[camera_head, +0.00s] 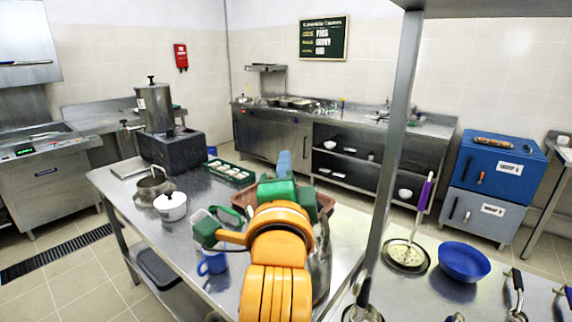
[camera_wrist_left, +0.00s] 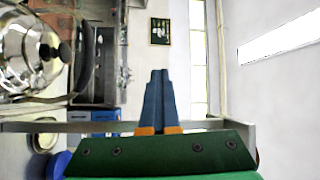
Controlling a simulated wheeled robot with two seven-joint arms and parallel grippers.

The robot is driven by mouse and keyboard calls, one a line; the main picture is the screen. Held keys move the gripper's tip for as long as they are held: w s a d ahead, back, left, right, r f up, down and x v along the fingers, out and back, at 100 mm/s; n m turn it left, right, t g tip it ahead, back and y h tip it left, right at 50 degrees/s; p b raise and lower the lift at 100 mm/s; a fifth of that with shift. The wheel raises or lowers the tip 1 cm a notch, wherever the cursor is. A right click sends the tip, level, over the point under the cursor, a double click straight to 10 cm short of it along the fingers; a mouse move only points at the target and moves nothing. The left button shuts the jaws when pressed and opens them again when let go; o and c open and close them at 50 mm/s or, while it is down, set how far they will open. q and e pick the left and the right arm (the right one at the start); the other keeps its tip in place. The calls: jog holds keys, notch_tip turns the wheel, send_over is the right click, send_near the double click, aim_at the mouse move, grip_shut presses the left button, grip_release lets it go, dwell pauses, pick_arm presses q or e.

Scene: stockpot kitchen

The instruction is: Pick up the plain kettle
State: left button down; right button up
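A shiny steel kettle (camera_head: 322,262) stands on the steel table in the head view, mostly hidden behind my left arm. In the left wrist view a shiny kettle (camera_wrist_left: 20,70) with a black knob and a dark curved handle shows at the upper left, cut by the frame edge. A second metal kettle-like vessel (camera_head: 152,188) stands farther left on the table. I cannot tell which is the plain one. My left gripper (camera_head: 284,163) points away over the table, its blue fingers together and empty; they also show in the wrist view (camera_wrist_left: 157,95). My right gripper is not in view.
A metal post (camera_head: 394,140) rises right of my arm. A blue bowl (camera_head: 464,261) stands on the right counter.

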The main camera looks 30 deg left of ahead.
pick_arm(q)
jog(key=shift+c, duration=1.6)
grip_release()
jog(key=shift+s, duration=0.1)
